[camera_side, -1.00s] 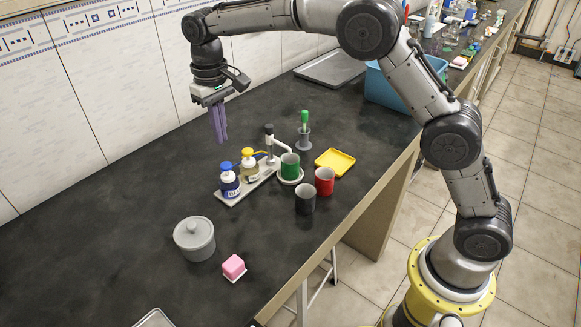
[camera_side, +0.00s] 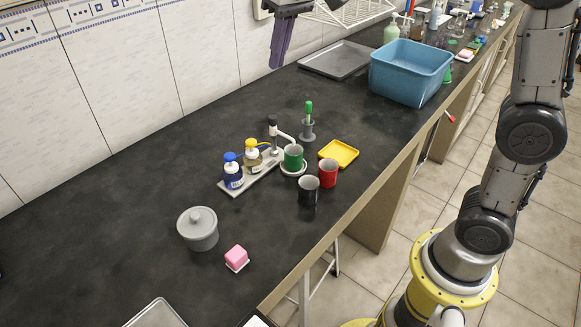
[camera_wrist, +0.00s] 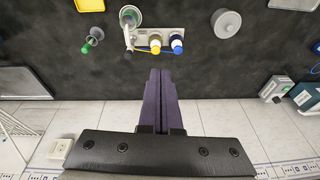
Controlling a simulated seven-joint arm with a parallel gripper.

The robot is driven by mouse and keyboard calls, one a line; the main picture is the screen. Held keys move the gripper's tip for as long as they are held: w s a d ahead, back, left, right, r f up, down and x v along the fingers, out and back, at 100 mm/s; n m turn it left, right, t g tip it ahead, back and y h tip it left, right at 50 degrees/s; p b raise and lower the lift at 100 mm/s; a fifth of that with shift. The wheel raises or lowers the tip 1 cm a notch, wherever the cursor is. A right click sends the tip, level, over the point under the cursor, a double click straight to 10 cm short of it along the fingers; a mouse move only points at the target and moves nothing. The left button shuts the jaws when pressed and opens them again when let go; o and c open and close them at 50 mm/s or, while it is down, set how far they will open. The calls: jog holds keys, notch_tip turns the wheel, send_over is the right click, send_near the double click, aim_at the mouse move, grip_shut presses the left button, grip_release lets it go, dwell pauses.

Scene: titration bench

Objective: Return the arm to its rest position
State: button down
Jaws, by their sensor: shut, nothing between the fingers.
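My gripper (camera_side: 281,42) is high at the top of the side view, near the wall behind the bench, with its purple fingers pointing down. Its fingers lie side by side and are shut with nothing between them; they also show in the wrist view (camera_wrist: 161,98). It is well above the bench and apart from everything on it. My arm's upper part is cut off by the top edge of the side view.
A white stand (camera_side: 243,180) carries blue- and yellow-capped bottles. A green mug (camera_side: 293,158), red mug (camera_side: 328,173), black mug (camera_side: 308,192), yellow tray (camera_side: 339,153), grey lidded pot (camera_side: 198,230) and blue tub (camera_side: 409,75) stand around. A white wire rack (camera_side: 340,10) is near the gripper.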

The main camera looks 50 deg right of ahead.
jog(key=s+d+t, duration=0.2)
jog(key=s+d, duration=0.2)
jog(key=s, duration=1.3)
jog(key=s+d+f+n, duration=0.1)
jog(key=s+f, duration=0.7)
jog(key=f, duration=0.2)
jog(key=shift+f+t, duration=0.3)
jog(key=shift+t, duration=0.1)
